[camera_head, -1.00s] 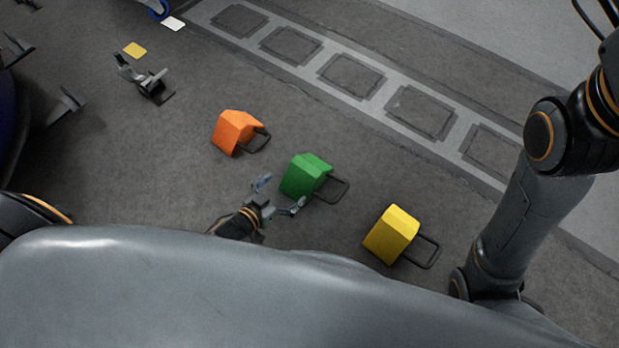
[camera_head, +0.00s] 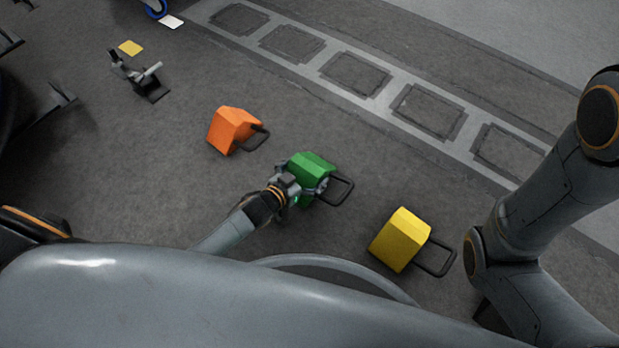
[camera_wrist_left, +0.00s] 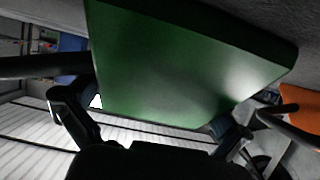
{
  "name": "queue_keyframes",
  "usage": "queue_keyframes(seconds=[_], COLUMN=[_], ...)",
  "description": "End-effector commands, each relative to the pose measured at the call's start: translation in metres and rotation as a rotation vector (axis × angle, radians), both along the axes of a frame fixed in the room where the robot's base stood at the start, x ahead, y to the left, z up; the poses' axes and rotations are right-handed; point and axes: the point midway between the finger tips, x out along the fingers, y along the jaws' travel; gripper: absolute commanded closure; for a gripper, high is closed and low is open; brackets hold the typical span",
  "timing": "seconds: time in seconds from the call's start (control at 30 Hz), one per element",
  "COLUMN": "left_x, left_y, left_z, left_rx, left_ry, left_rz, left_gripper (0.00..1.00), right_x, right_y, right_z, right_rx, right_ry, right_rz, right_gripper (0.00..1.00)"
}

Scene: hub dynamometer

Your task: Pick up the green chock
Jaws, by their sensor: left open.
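The green chock (camera_head: 312,168) lies on the grey floor in the middle of the head view, with its dark wire handle pointing right. My left gripper (camera_head: 305,187) is at the chock's near side, open, and covers part of it. In the left wrist view the green chock (camera_wrist_left: 185,65) fills the space in front of the gripper. The left gripper's fingers (camera_wrist_left: 155,120) show there on either side of the chock's near part; whether they touch it I cannot tell. My right gripper is out of view; only my right arm shows at the right.
An orange chock (camera_head: 233,130) lies to the left and a yellow chock (camera_head: 400,240) to the lower right, both with wire handles. A grey metal bracket (camera_head: 138,77) stands at the upper left. Floor plates (camera_head: 355,73) run along the back. The floor between the chocks is clear.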

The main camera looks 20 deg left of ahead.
Motion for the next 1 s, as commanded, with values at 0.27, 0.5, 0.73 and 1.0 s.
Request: queue_keyframes(seconds=[0.27,0.5,0.73,1.0], left_x=[0.0,-0.001,0.001,0.002], left_y=[0.0,0.0,-0.001,0.0], left_z=[0.001,0.0,0.003,0.014], left_rx=[0.0,0.0,-0.002,-0.002], left_ry=[0.001,0.001,-0.005,-0.006], left_rz=[0.0,0.0,-0.001,0.0], left_gripper=[0.18,0.67,0.7,0.7], right_x=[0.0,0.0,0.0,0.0], right_y=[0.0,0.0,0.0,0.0], right_z=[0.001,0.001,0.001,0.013], right_rx=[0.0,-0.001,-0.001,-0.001], right_ry=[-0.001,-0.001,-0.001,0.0], right_rz=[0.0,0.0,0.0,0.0], right_gripper=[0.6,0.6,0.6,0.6])
